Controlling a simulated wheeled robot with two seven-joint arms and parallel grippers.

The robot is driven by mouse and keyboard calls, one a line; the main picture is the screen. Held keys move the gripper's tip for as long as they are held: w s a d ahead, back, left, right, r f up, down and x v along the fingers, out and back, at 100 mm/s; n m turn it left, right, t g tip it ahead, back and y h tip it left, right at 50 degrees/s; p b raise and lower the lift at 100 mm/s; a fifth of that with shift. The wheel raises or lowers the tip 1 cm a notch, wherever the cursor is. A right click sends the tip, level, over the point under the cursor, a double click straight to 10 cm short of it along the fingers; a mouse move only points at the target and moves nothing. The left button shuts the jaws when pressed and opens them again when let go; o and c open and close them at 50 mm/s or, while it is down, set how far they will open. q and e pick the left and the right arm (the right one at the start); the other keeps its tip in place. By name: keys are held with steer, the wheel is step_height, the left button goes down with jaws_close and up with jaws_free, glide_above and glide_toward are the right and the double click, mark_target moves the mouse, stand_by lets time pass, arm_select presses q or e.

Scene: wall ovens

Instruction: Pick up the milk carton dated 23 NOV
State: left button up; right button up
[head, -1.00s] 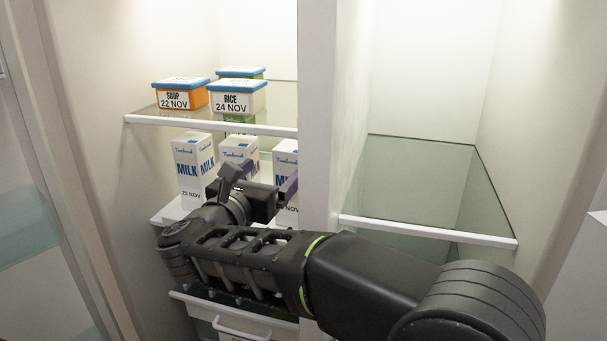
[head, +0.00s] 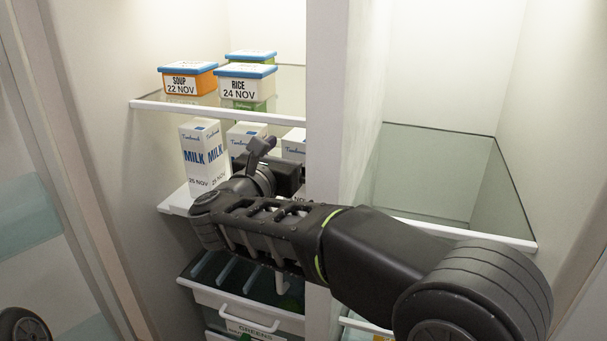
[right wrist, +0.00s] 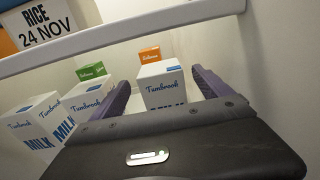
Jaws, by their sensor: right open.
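Three white milk cartons with blue lettering stand on the shelf below the food boxes. The left carton (head: 203,157) reads 25 NOV. The middle carton (head: 243,132) and right carton (head: 293,146) are partly hidden by my right gripper, and I cannot read their full dates. My right gripper (head: 281,160) is open in front of the cartons. In the right wrist view its two purple-padded fingers (right wrist: 163,92) point at the right carton (right wrist: 163,84), which shows between them, apparently untouched. The left gripper is not in view.
The upper glass shelf (head: 150,104) holds a soup box (head: 188,79) dated 22 NOV and a rice box (head: 245,84) dated 24 NOV. A white divider (head: 325,100) stands close right of the cartons. Orange (right wrist: 150,54) and green (right wrist: 90,71) boxes are behind them. A drawer (head: 245,318) is below.

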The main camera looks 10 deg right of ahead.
mark_target(303, 135)
steer(key=p+x, duration=0.1)
steer(key=x, duration=0.3)
steer(key=shift+w+d+r, duration=0.1)
steer(key=shift+w+d+p, duration=0.25)
steer(key=shift+w+p, duration=0.05)
steer(key=shift+w, duration=0.1)
steer(key=shift+c, duration=0.2)
jaws_close()
stand_by(1.2)
